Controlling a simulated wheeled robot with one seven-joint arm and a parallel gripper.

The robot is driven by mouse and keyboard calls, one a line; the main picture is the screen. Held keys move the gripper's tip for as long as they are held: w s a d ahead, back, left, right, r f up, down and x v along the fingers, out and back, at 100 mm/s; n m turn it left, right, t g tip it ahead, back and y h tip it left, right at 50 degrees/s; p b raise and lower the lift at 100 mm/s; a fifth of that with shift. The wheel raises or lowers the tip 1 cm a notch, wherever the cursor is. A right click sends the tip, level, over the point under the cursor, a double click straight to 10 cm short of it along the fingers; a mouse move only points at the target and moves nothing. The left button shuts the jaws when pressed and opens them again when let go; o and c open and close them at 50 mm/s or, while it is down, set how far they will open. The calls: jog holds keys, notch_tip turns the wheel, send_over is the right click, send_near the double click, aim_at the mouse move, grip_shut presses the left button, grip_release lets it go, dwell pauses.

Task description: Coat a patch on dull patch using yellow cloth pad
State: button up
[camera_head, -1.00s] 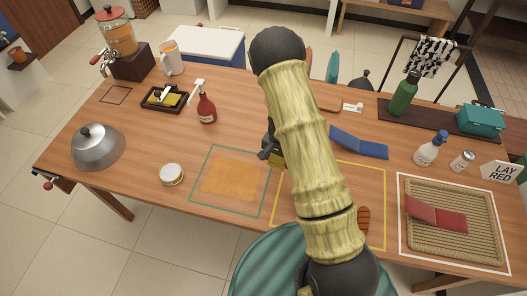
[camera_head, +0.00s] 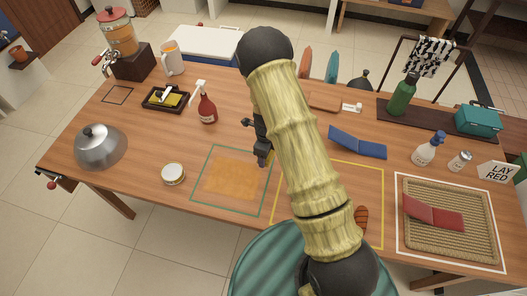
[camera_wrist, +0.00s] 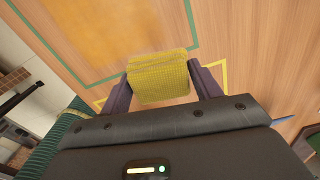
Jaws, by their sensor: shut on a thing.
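The dull patch (camera_head: 231,180) is a faint orange square inside a green outline on the wooden table. It also shows at the upper left of the wrist view (camera_wrist: 115,28). In the wrist view, my gripper (camera_wrist: 160,82) is shut on the yellow cloth pad (camera_wrist: 158,75), with a finger on each side. The pad appears apart from the dull patch; its exact height above the table cannot be told.
A round tin (camera_head: 173,173) and a metal dome (camera_head: 97,146) stand left of the patch. A red spray bottle (camera_head: 207,105) stands behind it. A yellow outline (camera_head: 383,205) lies to the right, partly behind my arm. A blue folded item (camera_head: 358,143) lies further right.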

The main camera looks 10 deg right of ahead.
jog(key=m, duration=0.2)
jog(key=shift+w+a+r+m, duration=0.1)
jog(key=shift+a+r+m, duration=0.05)
jog(key=shift+a+m, duration=0.2)
